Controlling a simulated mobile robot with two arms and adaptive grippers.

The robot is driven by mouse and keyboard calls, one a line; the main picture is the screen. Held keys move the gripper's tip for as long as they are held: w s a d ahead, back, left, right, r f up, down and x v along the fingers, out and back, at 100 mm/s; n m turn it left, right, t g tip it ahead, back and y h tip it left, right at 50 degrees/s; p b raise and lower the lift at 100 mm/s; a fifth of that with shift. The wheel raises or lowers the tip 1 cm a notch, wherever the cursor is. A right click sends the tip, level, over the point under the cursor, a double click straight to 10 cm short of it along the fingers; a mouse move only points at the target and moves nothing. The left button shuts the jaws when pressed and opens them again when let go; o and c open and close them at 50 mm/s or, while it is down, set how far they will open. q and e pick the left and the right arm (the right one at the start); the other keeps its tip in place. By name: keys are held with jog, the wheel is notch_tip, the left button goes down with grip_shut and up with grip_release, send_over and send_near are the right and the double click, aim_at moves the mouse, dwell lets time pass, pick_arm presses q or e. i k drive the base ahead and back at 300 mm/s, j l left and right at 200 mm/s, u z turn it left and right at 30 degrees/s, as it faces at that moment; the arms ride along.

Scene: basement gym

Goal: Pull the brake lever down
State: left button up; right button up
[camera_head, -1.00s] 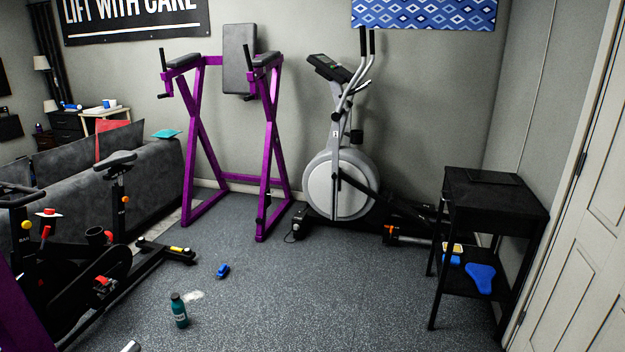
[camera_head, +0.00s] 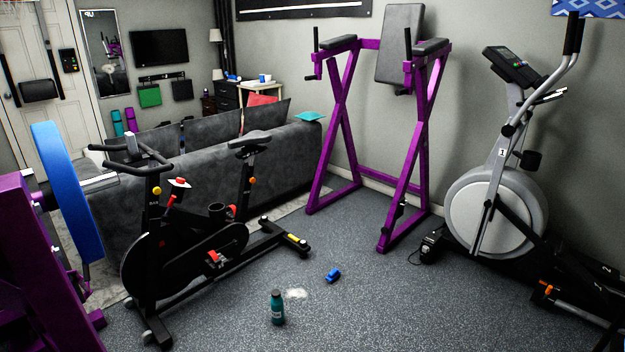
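A black exercise bike (camera_head: 185,254) stands left of centre, with its handlebars to the left and its saddle to the right. A small red lever (camera_head: 170,202) sits on its frame below the handlebars, slanting upward. It looks like the brake lever, but it is small at this distance. A red and white piece (camera_head: 180,183) sits just above it, and a yellow knob (camera_head: 157,191) is beside it. Neither of my grippers is in view.
A purple rack with a blue plate (camera_head: 60,190) stands close at the left. A teal bottle (camera_head: 277,308) and a small blue object (camera_head: 333,275) are on the floor. A grey sofa (camera_head: 285,165) is behind the bike. Open floor lies front and centre.

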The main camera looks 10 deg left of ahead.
aim_at(173, 198)
jog(key=i+u, duration=0.25)
jog(key=u, duration=0.2)
jog(key=i+u, duration=0.25)
jog(key=u, duration=0.15)
jog(key=i+l+u, duration=0.2)
jog(key=u, duration=0.25)
jog(key=i+l, duration=0.1)
jog(key=l, duration=0.55)
jog(key=i+l, duration=0.15)
jog(key=l, duration=0.15)
jog(key=i+l+z, duration=0.15)
jog(key=i+l, duration=0.2)
jog(key=i, duration=0.15)
jog(key=i+l+z, duration=0.1)
jog(key=i+l, duration=0.25)
jog(key=i, duration=0.15)
jog(key=i+j+z, duration=0.1)
jog(key=i+j, duration=0.65)
jog(key=i, duration=0.15)
